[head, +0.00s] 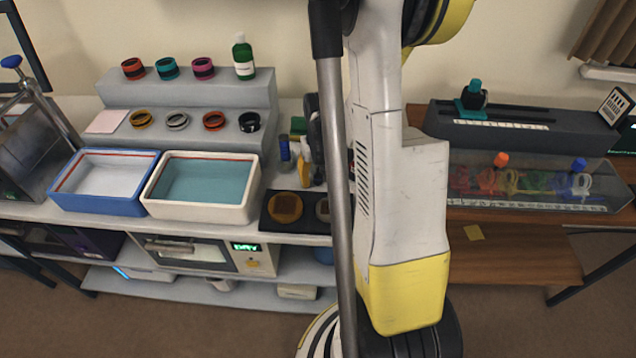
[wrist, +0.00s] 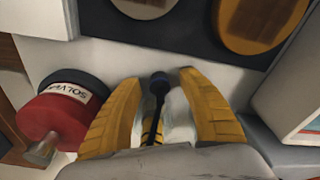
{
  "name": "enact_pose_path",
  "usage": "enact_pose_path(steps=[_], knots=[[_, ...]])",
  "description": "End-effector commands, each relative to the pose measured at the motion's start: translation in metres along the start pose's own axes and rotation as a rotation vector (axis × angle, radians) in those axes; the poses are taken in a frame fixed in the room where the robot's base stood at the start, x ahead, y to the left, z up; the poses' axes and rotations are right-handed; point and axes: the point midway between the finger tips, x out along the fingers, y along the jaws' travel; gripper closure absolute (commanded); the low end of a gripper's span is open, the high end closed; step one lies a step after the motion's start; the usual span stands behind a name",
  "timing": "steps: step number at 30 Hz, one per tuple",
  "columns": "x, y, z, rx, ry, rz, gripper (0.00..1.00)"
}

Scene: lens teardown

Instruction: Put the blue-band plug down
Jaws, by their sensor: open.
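My gripper (wrist: 152,97) is open in the wrist view, its two yellow fingers spread above a pale surface. Between them shows a slim dark item with a round blue-black head (wrist: 158,82), a thin stem and a yellow part lower down. Neither finger visibly touches its head. No blue band can be made out, so I cannot tell whether it is the blue-band plug. In the head view, a yellow finger of my gripper shows by the arm, over the left bench, beside a dark blue upright item (head: 284,149). My arm hides much of this spot.
A red container labelled SOLV (wrist: 50,115) is close left in the wrist view. A clear case (head: 530,195) stands on the right bench.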

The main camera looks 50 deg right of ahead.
Motion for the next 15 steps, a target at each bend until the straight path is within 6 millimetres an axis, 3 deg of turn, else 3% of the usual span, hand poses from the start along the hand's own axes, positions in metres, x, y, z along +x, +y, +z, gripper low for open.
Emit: enact_pose_path(steps=[4,9,15], knots=[[-0.0016,0.0,0.0,0.0,0.0,0.0,0.52],[-0.0018,0.0,0.0,0.0,0.0,0.0,1.0],[-0.0018,0.0,0.0,0.0,0.0,0.0,1.0]])
